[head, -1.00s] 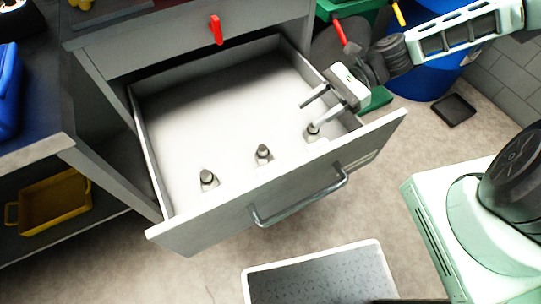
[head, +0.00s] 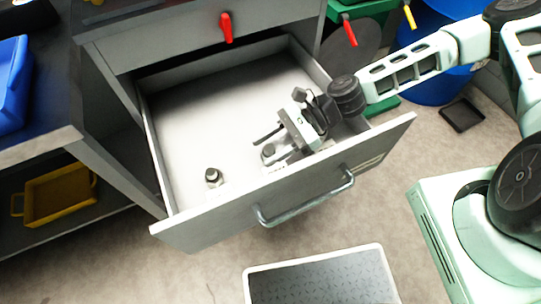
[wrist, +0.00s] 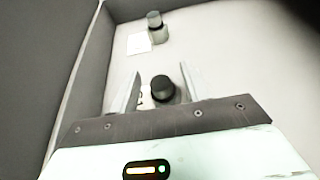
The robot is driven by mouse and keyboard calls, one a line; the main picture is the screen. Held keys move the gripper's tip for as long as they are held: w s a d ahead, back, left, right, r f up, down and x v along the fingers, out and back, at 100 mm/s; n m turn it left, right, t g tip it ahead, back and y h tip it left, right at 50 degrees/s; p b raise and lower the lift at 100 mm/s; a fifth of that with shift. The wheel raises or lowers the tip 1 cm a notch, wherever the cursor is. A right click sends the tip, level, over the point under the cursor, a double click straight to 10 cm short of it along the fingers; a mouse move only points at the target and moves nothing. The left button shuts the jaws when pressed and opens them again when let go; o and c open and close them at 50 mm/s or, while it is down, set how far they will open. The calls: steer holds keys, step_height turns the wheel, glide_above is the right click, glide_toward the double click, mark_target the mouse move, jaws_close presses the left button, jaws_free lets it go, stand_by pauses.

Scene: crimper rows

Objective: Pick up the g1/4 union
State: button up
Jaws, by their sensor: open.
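Small metal fittings with dark caps stand upright in the open drawer; which one is the g1/4 union I cannot read. The left fitting (head: 213,177) stands alone near the drawer front. The middle fitting (head: 268,151) is at my gripper (head: 264,149), which is open and reaches down into the drawer. In the wrist view, a dark-topped fitting (wrist: 162,88) shows between the two spread fingers, with no clear contact. Another fitting (wrist: 155,24) stands farther off beside a white label (wrist: 138,43). The right fitting is hidden behind my gripper in the head view.
The drawer front (head: 230,222) with its handle (head: 305,203) and the side walls bound the space around my gripper. The back of the drawer floor (head: 205,105) is clear. A red handle (head: 226,27) sticks out above. A grey-topped platform (head: 320,280) lies below.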

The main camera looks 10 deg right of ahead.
steer(key=shift+x, duration=1.05)
jaws_close()
steer(key=shift+r, duration=0.1)
